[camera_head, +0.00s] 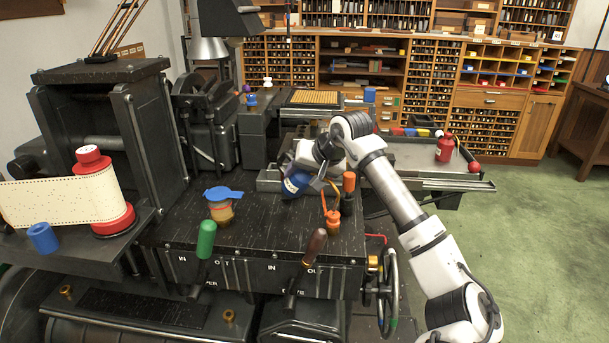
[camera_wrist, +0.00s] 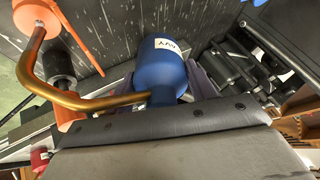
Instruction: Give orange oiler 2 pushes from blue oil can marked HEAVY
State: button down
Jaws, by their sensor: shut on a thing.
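The blue oil can (camera_head: 295,184) is held tilted by my gripper (camera_head: 303,165) above the black machine top. In the wrist view the can (camera_wrist: 160,68) has a white label, of which only the end "AVY" shows, and my gripper (camera_wrist: 163,88) is shut around it. Its brass spout (camera_wrist: 95,103) bends round towards the orange oiler (camera_wrist: 35,15). The spout's tip appears to be at the oiler, but I cannot tell whether it is inside or in front of it. In the head view the orange oiler (camera_head: 332,217) stands just right of and below the can.
An orange-topped black handle (camera_head: 349,184) stands close beside the oiler. A red oil can (camera_head: 445,148) stands on the bench at right.

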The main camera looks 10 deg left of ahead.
jog(key=shift+f+b, duration=0.7)
jog(key=shift+f, duration=0.15)
dwell(0.4)
jog(key=shift+r, duration=0.15)
jog(key=shift+r+p, duration=0.5)
jog(key=shift+r, duration=0.55)
jog(key=shift+f+b, duration=1.1)
jog(key=shift+f, duration=0.05)
jog(key=shift+r, duration=0.1)
dwell(0.4)
jog(key=shift+r+p, duration=0.6)
jog(key=shift+r, duration=0.45)
jog(key=shift+r, duration=0.1)
jog(key=shift+r+p, duration=1.45)
jog(key=shift+r, duration=1)
